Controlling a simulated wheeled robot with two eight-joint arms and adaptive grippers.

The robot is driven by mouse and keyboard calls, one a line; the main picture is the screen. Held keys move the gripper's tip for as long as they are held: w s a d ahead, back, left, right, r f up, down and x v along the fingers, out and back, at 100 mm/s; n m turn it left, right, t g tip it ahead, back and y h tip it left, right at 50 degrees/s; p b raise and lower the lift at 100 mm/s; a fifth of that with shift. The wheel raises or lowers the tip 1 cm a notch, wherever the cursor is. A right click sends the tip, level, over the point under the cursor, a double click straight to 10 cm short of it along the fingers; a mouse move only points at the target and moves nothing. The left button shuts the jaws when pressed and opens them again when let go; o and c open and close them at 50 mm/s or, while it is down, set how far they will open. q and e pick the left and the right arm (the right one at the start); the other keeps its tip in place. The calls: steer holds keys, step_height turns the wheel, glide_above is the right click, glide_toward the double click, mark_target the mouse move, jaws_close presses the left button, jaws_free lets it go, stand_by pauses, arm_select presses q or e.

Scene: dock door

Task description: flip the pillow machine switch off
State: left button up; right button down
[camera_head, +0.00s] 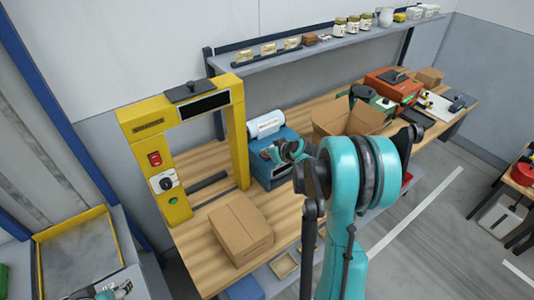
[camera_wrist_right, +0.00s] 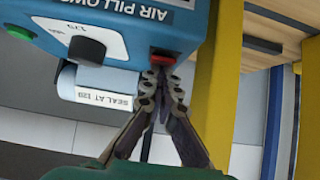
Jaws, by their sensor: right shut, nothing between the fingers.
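The pillow machine (camera_head: 262,172) is a blue box with a white roll on top, on the wooden bench right of the yellow arch. In the right wrist view the machine (camera_wrist_right: 188,38) appears upside down, with an "AIR PILLOWS" label, a black knob (camera_wrist_right: 86,50) and a red rocker switch (camera_wrist_right: 163,57). My right gripper (camera_head: 270,153) is at the machine's front. Its shut, empty fingertips (camera_wrist_right: 161,76) are right at the switch and cover part of it; I cannot tell whether they touch, or the switch's position. My left gripper (camera_head: 112,292) shows partly at the bottom left edge, its jaws unclear.
The yellow arch (camera_head: 238,130) with its own red switch (camera_head: 154,159) and knob stands close left of the machine. A closed carton (camera_head: 241,232) lies in front of it. An open carton (camera_head: 345,120) stands to the right. A shelf (camera_head: 300,52) runs behind.

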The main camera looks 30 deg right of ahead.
steer(key=shift+s+a, duration=0.1)
steer(key=shift+f, duration=0.1)
steer(key=shift+w+r, duration=0.25)
steer(key=shift+w, duration=0.6)
steer(key=shift+r, duration=0.15)
